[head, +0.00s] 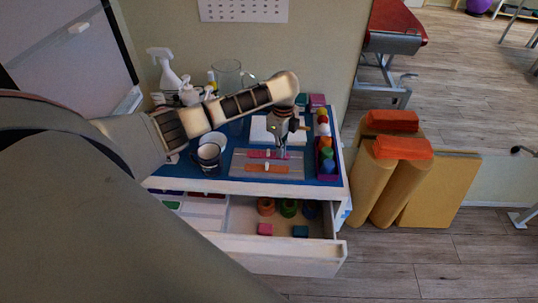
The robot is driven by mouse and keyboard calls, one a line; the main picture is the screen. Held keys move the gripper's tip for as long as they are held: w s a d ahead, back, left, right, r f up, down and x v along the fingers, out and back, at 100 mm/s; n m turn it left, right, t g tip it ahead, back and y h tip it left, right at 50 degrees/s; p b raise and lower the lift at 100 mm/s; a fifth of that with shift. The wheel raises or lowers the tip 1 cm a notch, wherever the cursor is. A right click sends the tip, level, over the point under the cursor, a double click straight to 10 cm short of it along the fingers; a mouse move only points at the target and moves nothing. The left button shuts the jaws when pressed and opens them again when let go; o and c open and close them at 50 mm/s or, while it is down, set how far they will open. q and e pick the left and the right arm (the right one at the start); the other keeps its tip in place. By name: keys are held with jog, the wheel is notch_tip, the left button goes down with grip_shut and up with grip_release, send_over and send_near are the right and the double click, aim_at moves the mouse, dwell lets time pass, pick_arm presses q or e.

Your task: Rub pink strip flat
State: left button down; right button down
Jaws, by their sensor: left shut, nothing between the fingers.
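The pink strip (262,154) lies across a grey board (240,171) on the blue-topped drawer unit. It looks flat, but it is too small to tell whether an edge lifts. An orange strip (254,167) lies on the same board, just nearer the front. My left gripper (281,153) points down from above with its fingers shut and empty. Its tips are at the right part of the pink strip and hide a bit of it; I cannot tell whether they touch it. My right gripper is not in view.
Cups (209,156) stand left of the board. A rack of coloured pieces (326,157) stands at the right edge. The drawer (276,253) below is open. Tan bolsters (396,190) stand right.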

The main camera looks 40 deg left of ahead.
aim_at(290, 156)
pick_arm(q)
jog(key=shift+w+d, duration=0.1)
jog(key=shift+d, duration=0.3)
jog(key=shift+w+d, duration=0.35)
jog(key=shift+d, duration=0.15)
jog(key=shift+w+d, duration=0.1)
jog(key=shift+d, duration=0.05)
jog(key=shift+w+d, duration=0.2)
jog(key=shift+d, duration=0.1)
jog(key=shift+a, duration=0.1)
jog(key=shift+s+a+f, duration=0.1)
jog(key=shift+s+a, duration=0.3)
jog(key=shift+a, duration=0.2)
jog(key=shift+s+a, duration=0.1)
jog(key=shift+a, duration=0.05)
